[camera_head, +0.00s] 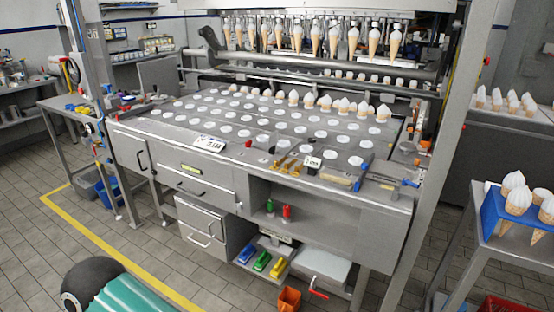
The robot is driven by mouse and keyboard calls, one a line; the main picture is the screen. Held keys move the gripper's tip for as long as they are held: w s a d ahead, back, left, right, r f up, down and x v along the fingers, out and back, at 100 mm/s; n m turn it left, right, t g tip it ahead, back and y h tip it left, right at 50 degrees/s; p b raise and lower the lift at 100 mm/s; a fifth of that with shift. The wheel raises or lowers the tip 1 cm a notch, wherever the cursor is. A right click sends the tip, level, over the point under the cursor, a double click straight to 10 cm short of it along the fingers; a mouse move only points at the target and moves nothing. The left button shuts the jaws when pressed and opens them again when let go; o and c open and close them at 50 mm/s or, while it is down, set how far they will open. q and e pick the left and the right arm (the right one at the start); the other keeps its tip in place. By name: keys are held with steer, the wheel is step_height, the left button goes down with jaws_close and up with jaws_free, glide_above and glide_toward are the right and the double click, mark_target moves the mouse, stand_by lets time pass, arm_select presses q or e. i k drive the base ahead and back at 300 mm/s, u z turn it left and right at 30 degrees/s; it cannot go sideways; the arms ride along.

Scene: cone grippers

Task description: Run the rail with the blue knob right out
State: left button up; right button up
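I cannot make out for certain which part is the rail with the blue knob. A small blue piece (410,182) sticks out at the right end of the machine's worktop. Another thin blue piece (357,185) stands at the worktop's front edge. Low under the machine, a blue block (246,254) lies beside a green block (262,261) and a yellow block (277,268) on a pull-out shelf. Neither of my grippers is in view.
The steel machine (340,212) carries rows of white discs and hanging cones. An orange bin (289,299) stands on the floor in front. A blue cone holder (497,222) stands on the right table.

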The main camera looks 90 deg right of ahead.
mark_target(379, 167)
steer(key=u, duration=0.15)
steer(key=i, duration=0.9)
steer(key=z, duration=1.75)
steer(key=i, duration=0.3)
steer(key=z, duration=2.7)
steer(key=k, duration=0.55)
steer(key=z, duration=0.4)
steer(key=i, duration=1.6)
steer(key=u, duration=0.45)
